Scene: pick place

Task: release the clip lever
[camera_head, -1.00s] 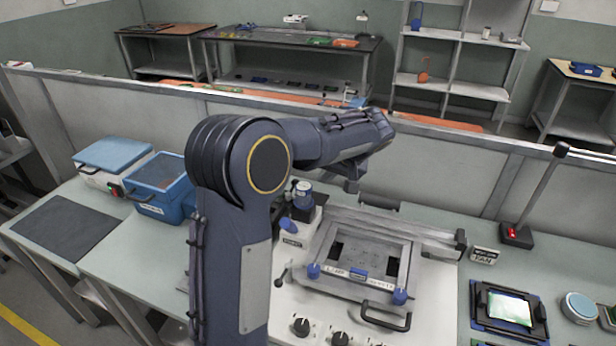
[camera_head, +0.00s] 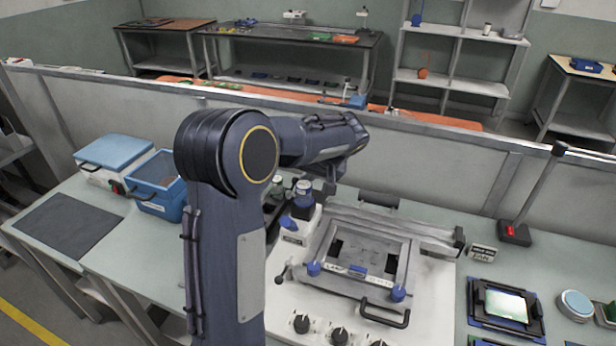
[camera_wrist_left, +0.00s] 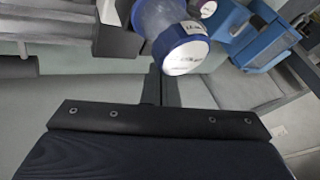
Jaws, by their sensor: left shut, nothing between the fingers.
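A grey framed fixture (camera_head: 363,252) stands on the white panel, with blue knobs (camera_head: 398,293) at its front corners and a black handle (camera_head: 384,312) in front. I cannot tell which part is the clip lever. A small lever with a dark knob (camera_head: 279,279) sticks out at the panel's left edge. My left gripper (camera_wrist_left: 161,90) is shut and empty in the left wrist view, close to a blue-ringed jar (camera_wrist_left: 186,55). In the head view, my left arm spans the middle, and its fingertips are hard to make out near the fixture's back left. The right gripper is out of view.
Blue-capped containers (camera_head: 303,192) stand left of the fixture. A blue bin (camera_head: 156,185) and a blue-lidded box (camera_head: 115,152) are at the left. A low partition (camera_head: 420,165) runs behind the bench.

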